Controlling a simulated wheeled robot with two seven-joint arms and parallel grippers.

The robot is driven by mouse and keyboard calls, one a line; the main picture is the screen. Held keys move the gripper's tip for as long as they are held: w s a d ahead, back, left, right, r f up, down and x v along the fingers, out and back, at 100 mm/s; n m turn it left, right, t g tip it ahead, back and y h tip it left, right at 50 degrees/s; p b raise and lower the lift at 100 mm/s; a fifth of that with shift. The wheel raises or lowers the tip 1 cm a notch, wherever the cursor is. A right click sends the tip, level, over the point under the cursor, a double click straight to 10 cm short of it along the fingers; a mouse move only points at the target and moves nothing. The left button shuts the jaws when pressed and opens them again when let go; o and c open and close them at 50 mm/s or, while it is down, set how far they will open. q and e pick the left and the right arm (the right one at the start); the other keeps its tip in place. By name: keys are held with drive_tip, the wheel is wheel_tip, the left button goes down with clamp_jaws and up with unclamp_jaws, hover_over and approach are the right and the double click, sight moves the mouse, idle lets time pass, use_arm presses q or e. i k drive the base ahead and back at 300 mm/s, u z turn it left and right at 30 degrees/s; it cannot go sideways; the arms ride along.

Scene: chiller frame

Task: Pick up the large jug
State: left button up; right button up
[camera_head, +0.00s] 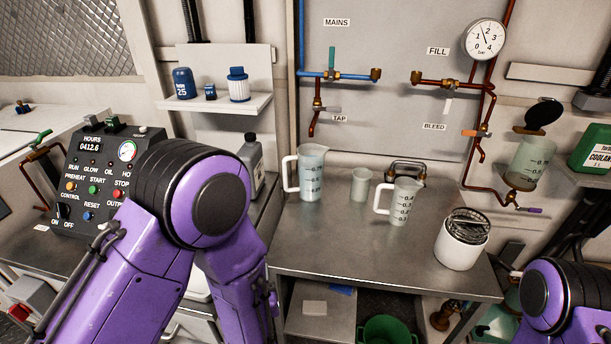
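The large jug (311,176) is translucent with dark graduation marks and a white handle on its left side. It stands upright at the back left of the metal bench top (325,235). A smaller jug (405,203) of the same kind stands to its right, with its handle also on the left. A small plain beaker (361,185) stands between them. My purple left arm is to the left of the bench, its forearm pointing down, and its gripper is out of view. Only a part of my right arm shows at the bottom right; its gripper is out of view too.
A white canister (459,248) with a dark lattice top stands at the bench's right. A grey bottle (250,158) stands left of the large jug. Pipes with valves (376,74) run along the back wall. The front middle of the bench is clear.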

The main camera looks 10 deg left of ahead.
sight(311, 158)
drive_tip(key=i, duration=1)
